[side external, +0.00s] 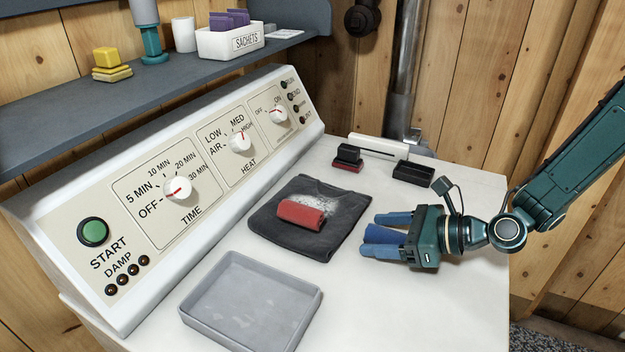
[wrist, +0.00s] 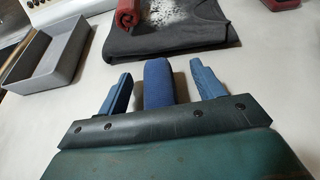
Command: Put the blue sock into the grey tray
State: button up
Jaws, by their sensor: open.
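The blue sock (side external: 384,234) looks like a dark blue roll lying on the white top, right of the dark folded cloth. My gripper (side external: 378,234) is low over the white top with its two blue fingers on either side of the sock. In the wrist view the sock (wrist: 158,84) lies between the fingertips (wrist: 158,78), with a gap on each side, so the gripper is open. The palm hides the sock's near end. The grey tray (side external: 205,318) is empty at the front, left of my gripper; it also shows in the wrist view (wrist: 66,76).
A dark folded cloth (side external: 335,240) with white powder bears a red roll (side external: 301,215), between my gripper and the control panel (side external: 200,190). A red-and-black block (side external: 348,158) and a black tray (side external: 413,173) stand at the back. White surface is clear between tray and gripper.

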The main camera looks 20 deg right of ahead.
aim_at(385, 228)
jog(key=shift+c, duration=0.2)
jog(key=c, duration=1.1)
jog(key=shift+r, duration=0.1)
notch_tip(385, 228, up, 20)
jog(key=shift+f, duration=0.1)
dwell(0.5)
jog(key=shift+d, duration=0.1)
dwell(0.4)
jog(key=d+f+m+t+h, duration=0.1)
jog(key=d+f+m+h, duration=0.1)
jog(key=d+f, duration=0.2)
jog(key=w+d+f+m+t+h, duration=0.1)
jog(key=d+f, duration=0.4)
jog(key=d, duration=0.5)
jog(key=w+d+f+m+t+h, duration=0.1)
jog(key=d+f+m+h, duration=0.1)
jog(key=d+f, duration=0.2)
jog(key=shift+w+d+f+m+h, duration=0.1)
jog(key=shift+d+f+m+h, duration=0.1)
jog(key=shift+d, duration=0.75)
jog(key=shift+d+f+m+h, duration=0.1)
jog(key=shift+d+f, duration=0.05)
jog(key=shift+d, duration=0.8)
